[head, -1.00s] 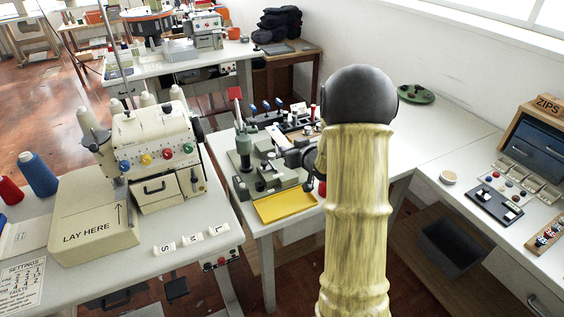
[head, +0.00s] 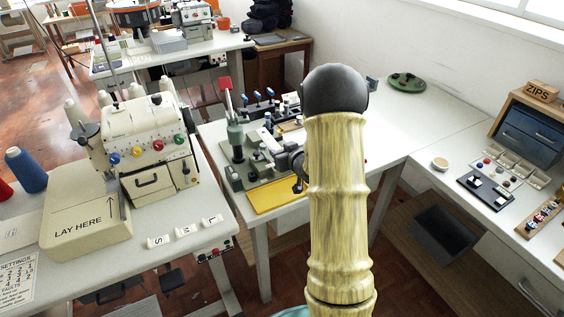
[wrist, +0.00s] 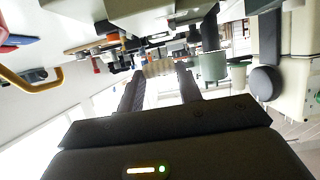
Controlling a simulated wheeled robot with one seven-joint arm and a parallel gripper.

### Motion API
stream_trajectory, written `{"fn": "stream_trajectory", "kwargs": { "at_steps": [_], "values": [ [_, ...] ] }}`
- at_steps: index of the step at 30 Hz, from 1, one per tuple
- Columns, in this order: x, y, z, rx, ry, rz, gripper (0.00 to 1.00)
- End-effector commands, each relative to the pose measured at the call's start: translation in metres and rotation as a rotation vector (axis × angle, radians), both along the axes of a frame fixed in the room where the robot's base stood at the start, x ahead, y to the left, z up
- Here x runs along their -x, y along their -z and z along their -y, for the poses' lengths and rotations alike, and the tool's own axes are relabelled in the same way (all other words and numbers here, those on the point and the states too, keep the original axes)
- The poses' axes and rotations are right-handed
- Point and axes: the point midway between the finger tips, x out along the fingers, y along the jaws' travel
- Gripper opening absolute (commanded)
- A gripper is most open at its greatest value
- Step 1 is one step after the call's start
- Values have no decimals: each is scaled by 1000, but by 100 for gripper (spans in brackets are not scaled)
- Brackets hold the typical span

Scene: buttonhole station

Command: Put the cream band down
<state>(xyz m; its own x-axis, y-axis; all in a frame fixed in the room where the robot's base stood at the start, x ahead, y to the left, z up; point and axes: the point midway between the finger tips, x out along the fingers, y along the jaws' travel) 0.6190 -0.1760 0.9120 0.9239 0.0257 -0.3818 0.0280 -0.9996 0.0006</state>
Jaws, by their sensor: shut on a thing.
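In the wrist view, my gripper (wrist: 160,76) is shut on a small, pale, ribbed piece, the cream band (wrist: 158,68), at the fingertips. The wrist picture looks upside down, and the band is small in it. In the head view, my own arm hides the fingertips and the band. Only a dark part of my wrist shows beside the arm, near the grey-green buttonhole machine (head: 237,145) and the yellow tray (head: 275,197). I cannot tell whether the band touches anything beneath it.
A cream sewing machine (head: 145,135) and a "LAY HERE" block (head: 85,222) stand on the left table. A green dish (head: 407,82) lies at the back of the white table, with clear surface around it. A "ZIPS" cabinet (head: 540,145) and a small round tub (head: 440,164) are on the right.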

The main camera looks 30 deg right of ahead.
Motion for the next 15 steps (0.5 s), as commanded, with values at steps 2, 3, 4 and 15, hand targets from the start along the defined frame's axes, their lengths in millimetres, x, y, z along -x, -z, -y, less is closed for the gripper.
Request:
{"fn": "stream_trajectory", "kwargs": {
  "at_steps": [2, 3, 4, 15],
  "values": [
    [0, 12, -1, -2, -1, -4, 10],
    [0, 18, -1, -3, -1, -5, 10],
    [0, 24, -1, -3, -1, -5, 10],
    [0, 43, -1, 0, -1, -1, 10]
  ]
}}
